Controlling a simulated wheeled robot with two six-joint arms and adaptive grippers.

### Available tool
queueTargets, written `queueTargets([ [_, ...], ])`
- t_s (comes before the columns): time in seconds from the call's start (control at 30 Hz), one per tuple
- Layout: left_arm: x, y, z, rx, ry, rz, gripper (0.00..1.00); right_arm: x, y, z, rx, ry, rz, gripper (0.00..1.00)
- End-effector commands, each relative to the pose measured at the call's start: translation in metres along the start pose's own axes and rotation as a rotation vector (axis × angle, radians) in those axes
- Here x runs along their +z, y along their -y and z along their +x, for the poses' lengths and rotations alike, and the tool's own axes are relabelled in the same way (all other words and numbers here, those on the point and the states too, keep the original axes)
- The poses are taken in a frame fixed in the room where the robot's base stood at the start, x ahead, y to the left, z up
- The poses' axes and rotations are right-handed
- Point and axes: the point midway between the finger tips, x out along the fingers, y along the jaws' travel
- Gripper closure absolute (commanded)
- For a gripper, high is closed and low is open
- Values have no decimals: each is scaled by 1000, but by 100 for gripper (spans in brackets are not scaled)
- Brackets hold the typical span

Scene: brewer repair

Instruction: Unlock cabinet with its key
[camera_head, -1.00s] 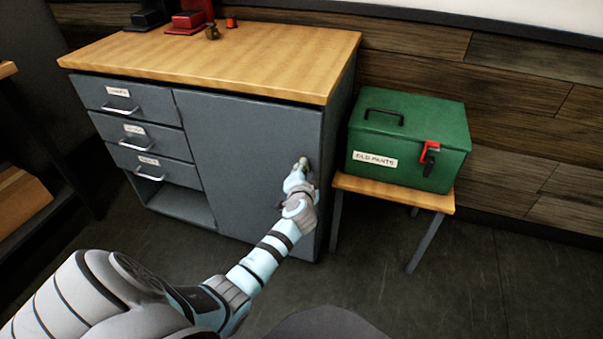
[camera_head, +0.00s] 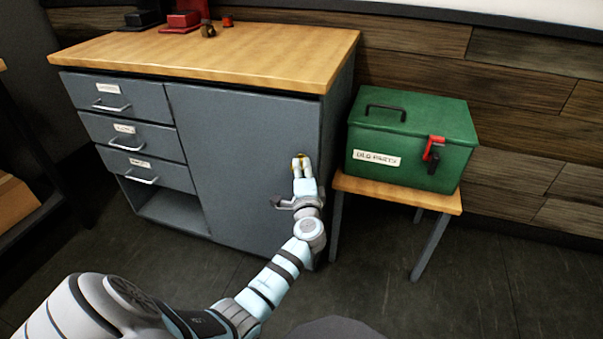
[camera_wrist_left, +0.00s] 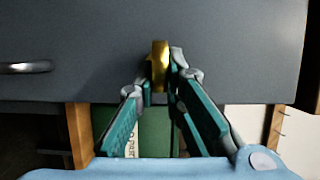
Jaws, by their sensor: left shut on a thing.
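The grey cabinet (camera_head: 235,160) stands at the left under a wooden top, and its large door looks closed. My left gripper (camera_head: 301,162) is at the right side of this door. It is shut on a small gold key (camera_wrist_left: 160,66), which also shows as a yellow spot in the head view (camera_head: 300,158). In the wrist view the key points at the grey door (camera_wrist_left: 100,60). Its tip is at or very near the door, and I cannot tell whether it is in a lock. No keyhole shows. My right gripper is not in view.
A metal handle (camera_wrist_left: 25,67) shows on the grey front in the wrist view. A green box (camera_head: 410,138) with a red latch stands on a small table (camera_head: 400,193) right of the cabinet. Drawers (camera_head: 118,98) are at the cabinet's left. Dark floor (camera_head: 470,270) is clear in front.

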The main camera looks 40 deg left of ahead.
Motion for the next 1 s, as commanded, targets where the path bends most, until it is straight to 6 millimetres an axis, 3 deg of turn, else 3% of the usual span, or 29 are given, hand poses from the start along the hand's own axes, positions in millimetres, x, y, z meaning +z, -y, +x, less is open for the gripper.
queueTargets([
  [0.57,0,0,0,-12,-2,30,100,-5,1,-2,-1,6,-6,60],
  [0.6,0,0,0,-12,-2,30,84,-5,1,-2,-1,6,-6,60],
  [0.7,0,0,0,-11,-1,30,70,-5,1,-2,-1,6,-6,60],
  [1.0,0,-1,-2,-11,0,29,70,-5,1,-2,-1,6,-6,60],
])
